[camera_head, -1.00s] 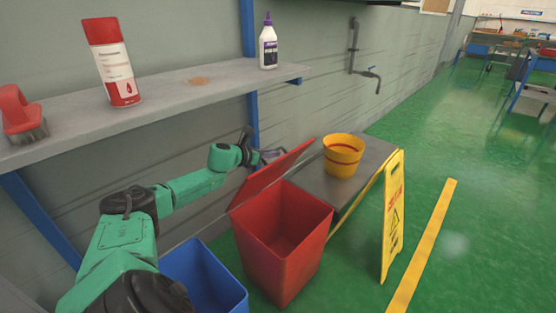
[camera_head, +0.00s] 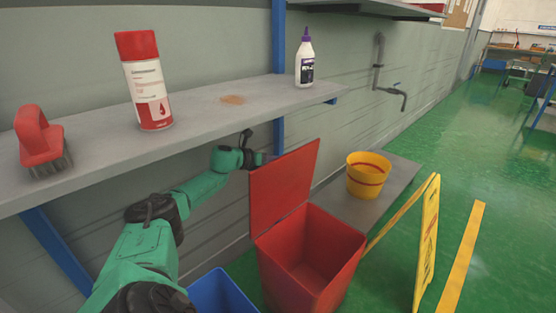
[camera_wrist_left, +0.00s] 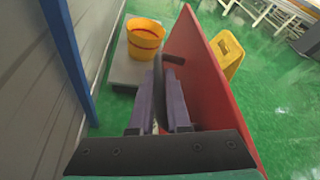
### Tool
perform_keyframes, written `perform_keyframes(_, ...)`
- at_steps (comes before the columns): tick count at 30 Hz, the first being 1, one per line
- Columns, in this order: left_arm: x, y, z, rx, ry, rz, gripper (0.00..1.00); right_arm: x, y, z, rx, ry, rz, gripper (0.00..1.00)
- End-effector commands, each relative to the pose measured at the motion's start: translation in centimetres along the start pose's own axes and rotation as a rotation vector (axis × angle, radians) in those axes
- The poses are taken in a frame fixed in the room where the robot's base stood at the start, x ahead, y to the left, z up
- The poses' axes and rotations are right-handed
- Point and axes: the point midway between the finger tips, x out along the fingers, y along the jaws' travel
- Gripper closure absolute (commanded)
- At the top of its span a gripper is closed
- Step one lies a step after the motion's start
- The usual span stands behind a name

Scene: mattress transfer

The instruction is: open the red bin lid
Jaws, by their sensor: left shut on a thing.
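The red bin (camera_head: 342,272) stands on the green floor with its top open and its inside visible. Its red lid (camera_head: 285,187) stands up steeply along the wall side of the bin. My left gripper (camera_head: 263,159) is behind the lid near its upper left edge, its fingertips mostly hidden there in the head view. In the left wrist view, the gripper (camera_wrist_left: 162,100) is shut on the lid's dark handle (camera_wrist_left: 172,59), with the lid (camera_wrist_left: 205,90) just right of the fingers. My right gripper is not in view.
A blue bin (camera_head: 222,292) stands left of the red one. A low bench with a yellow bucket (camera_head: 367,178) and a yellow floor sign (camera_head: 427,240) are to the right. A wall shelf (camera_head: 200,117) holds a brush, a red-and-white can and a white bottle.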

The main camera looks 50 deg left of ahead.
Motion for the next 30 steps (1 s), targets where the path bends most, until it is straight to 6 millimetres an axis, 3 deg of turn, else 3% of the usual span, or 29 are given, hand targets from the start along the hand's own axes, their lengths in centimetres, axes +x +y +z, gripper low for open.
perform_keyframes(6,0.0,0.1,-0.1,0.001,0.003,0.002,1.00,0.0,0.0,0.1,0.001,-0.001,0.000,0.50)
perform_keyframes(7,0.0,0.1,-0.1,0.001,0.003,0.002,0.78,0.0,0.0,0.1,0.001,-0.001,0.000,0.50)
perform_keyframes(9,0.0,0.1,-0.1,0.001,0.003,0.002,0.55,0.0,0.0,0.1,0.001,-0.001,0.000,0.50)
perform_keyframes(20,-0.1,0.1,-0.1,0.000,0.002,0.002,0.55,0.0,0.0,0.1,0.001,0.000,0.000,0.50)
perform_keyframes(30,-2.3,0.2,-0.2,0.002,0.005,0.004,0.55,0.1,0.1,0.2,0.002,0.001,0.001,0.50)
